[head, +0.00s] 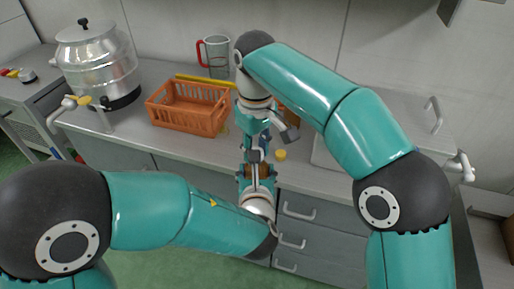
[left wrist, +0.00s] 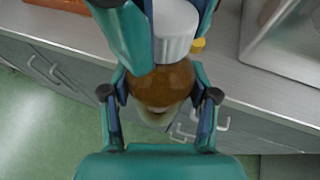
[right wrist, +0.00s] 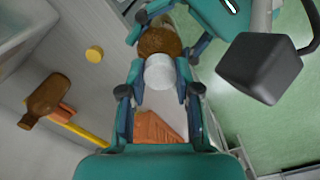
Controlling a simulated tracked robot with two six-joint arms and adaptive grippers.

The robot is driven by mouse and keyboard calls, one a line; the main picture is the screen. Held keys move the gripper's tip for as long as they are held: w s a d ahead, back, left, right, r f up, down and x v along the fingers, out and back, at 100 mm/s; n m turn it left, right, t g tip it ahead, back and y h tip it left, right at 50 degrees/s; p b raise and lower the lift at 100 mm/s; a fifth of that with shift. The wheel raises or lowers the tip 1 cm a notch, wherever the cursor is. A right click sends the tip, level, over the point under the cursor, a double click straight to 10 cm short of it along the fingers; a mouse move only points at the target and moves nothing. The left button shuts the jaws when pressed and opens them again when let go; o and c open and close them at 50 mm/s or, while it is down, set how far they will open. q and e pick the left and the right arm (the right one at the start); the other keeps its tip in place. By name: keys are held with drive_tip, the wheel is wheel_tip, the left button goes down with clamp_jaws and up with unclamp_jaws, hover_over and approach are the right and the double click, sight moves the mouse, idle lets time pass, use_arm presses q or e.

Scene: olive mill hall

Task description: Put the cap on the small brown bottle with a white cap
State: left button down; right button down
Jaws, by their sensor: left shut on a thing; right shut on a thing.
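My left gripper (head: 257,172) is shut on the small brown bottle (left wrist: 160,86), with a finger on each side of its body. My right gripper (right wrist: 160,90) is shut on the white cap (right wrist: 159,72), which also shows in the left wrist view (left wrist: 175,32). The cap is at the neck end of the bottle, roughly in line with it, and the two look to touch or nearly touch. The bottle's neck is hidden, so I cannot tell whether the cap is seated. In the head view both are mostly covered by my grippers.
A yellow cap (head: 280,154) lies on the counter near its front edge. Another brown bottle (right wrist: 44,102) is farther back. An orange crate (head: 187,118), a jug with a red handle (head: 217,57) and a metal vessel (head: 98,65) stand to the left. Drawers (head: 300,207) are below the counter.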

drive_tip(key=c, duration=0.7)
unclamp_jaws()
drive_tip(key=shift+c, duration=0.2)
drive_tip(key=shift+r, duration=3.7)
